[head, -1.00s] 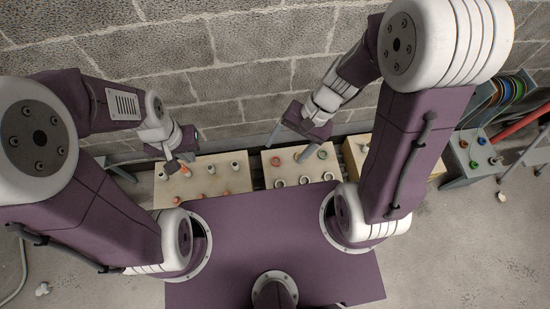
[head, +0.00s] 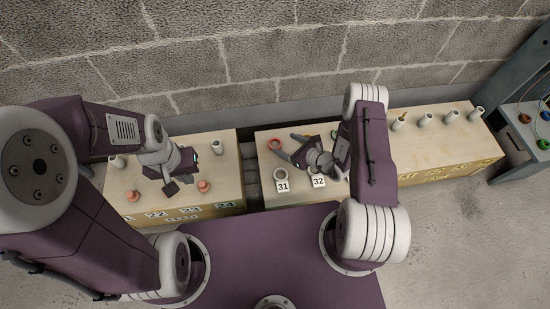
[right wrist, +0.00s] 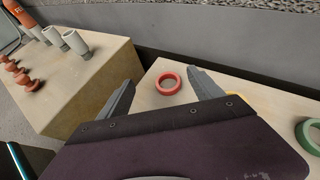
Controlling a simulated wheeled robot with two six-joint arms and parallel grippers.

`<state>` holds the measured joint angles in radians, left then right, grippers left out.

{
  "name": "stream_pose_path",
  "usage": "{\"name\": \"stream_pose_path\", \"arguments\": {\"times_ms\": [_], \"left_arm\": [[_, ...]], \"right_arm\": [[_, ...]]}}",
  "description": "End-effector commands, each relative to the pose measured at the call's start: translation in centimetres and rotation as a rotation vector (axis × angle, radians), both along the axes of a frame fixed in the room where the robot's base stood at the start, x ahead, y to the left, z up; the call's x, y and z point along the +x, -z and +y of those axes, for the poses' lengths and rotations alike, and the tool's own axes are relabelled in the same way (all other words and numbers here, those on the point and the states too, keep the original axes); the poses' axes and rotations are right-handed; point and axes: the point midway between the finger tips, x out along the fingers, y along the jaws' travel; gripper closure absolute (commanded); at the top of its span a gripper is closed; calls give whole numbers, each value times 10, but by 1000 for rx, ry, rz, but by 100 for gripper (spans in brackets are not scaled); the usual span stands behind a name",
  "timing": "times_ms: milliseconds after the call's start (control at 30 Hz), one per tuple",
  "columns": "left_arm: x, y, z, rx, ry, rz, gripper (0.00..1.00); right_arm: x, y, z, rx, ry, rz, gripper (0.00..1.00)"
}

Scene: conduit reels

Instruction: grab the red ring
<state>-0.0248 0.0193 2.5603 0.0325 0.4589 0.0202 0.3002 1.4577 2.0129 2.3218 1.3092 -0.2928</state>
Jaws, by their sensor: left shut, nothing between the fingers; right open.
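The red ring (head: 275,138) lies flat on the middle wooden box (head: 262,192), toward its back left. In the right wrist view the red ring (right wrist: 168,93) shows between and beyond the fingertips. My right gripper (head: 289,146) is open and empty, close to the ring and to its right in the head view. I cannot tell its height above the box top. My left gripper (head: 171,188) is shut and empty over the left box.
The left box (head: 230,165) bears orange fittings (head: 204,186) and pale sleeves (head: 117,161). A pale ring (head: 280,169) lies by label 31. A green ring (right wrist: 303,136) is at the right in the wrist view. The right box (head: 440,150) bears several pale sleeves. A block wall stands behind.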

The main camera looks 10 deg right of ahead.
Motion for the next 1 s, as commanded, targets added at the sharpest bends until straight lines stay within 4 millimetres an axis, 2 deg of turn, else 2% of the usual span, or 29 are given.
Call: {"name": "stream_pose_path", "arguments": {"times_ms": [33, 100, 233, 433, 667, 833, 1000], "left_arm": [[0, 17, 0, 0, 0, -1, 100], [0, 20, 0, 0, 0, -1, 100], [0, 17, 0, 0, 0, -1, 100], [0, 46, 0, 0, 0, -1, 100], [0, 52, 0, 0, 0, -1, 100], [0, 87, 0, 0, 0, -1, 100], [0, 100, 0, 0, 0, 0, 100]], "right_arm": [[-4, 26, -3, 2, 20, 16, 25], [-7, 35, -7, 3, 40, 27, 25], [-8, 35, -8, 3, 46, 32, 25], [13, 54, 6, 2, 41, 29, 25], [22, 56, 12, 3, 44, 31, 25], [41, 79, 19, 3, 40, 28, 25], [57, 85, 30, 3, 41, 29, 25]]}}
